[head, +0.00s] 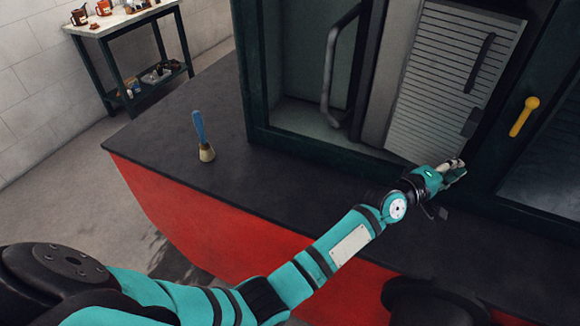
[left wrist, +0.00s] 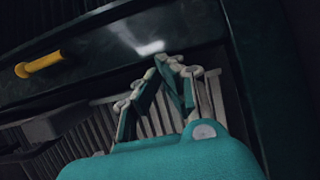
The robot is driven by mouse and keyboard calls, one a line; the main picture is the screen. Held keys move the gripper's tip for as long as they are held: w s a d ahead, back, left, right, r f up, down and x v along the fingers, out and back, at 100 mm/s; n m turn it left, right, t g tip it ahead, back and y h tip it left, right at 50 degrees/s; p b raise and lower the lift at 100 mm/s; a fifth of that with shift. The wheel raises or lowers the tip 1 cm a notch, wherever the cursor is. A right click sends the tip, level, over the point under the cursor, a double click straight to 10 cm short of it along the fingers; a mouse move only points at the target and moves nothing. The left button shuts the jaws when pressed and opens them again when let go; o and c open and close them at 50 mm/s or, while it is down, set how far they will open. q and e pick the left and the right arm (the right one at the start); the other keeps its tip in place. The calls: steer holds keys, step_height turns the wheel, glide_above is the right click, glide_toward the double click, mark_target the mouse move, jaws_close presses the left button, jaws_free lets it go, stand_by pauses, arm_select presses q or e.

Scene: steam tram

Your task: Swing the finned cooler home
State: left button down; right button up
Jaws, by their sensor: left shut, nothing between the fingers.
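The finned cooler (head: 445,75) is a pale grey ribbed panel with a dark upright handle (head: 480,63), seen in the dark green frame in the head view. An open bay with a bent pipe (head: 330,85) shows to its left. A dark block (head: 472,122) sits by its lower right edge. My left gripper (head: 461,168) is by the cooler's lower right corner, shut and empty. In the left wrist view its fingertips (left wrist: 170,64) come together in front of the fins (left wrist: 100,125). I cannot tell whether they touch the cooler. My right gripper is not in view.
A yellow handle (head: 524,117) is right of the cooler; it also shows in the left wrist view (left wrist: 42,64). A blue-handled brush (head: 203,140) stands on the dark deck (head: 260,190). A workbench (head: 120,22) with mugs is at the back left.

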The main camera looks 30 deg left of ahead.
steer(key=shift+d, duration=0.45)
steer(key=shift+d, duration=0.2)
